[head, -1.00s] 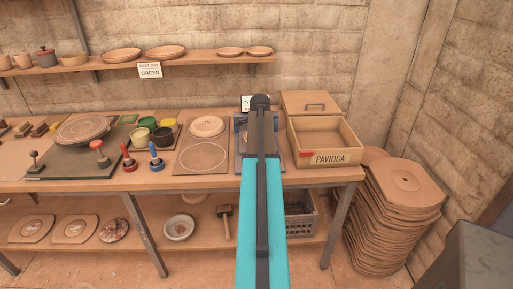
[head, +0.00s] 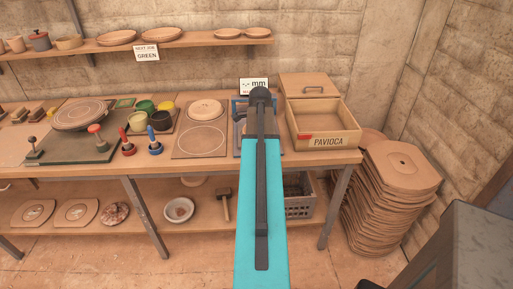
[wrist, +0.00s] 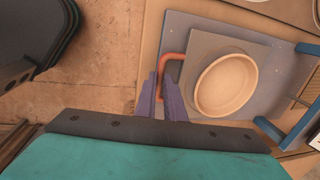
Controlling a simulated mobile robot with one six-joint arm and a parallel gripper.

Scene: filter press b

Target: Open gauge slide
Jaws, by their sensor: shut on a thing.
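The gauge slide is a grey square plate (wrist: 208,50) with an orange handle (wrist: 170,58) on its left edge in the wrist view. A round tan dish (wrist: 226,86) lies on the plate. The slide rests on a blue-grey base (wrist: 185,28), with a blue gauge frame (wrist: 290,125) to its right. My gripper (wrist: 163,82) is shut on the handle. In the head view my arm hides most of the gauge; parts of its blue frame (head: 239,104) and the white "mm" display (head: 254,86) show.
An open wooden box (head: 325,127) marked PAVIOCA stands right of the gauge. A board with a drawn circle (head: 200,140) lies to the left. Stacked tan slabs (head: 400,180) stand on the floor right of the bench.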

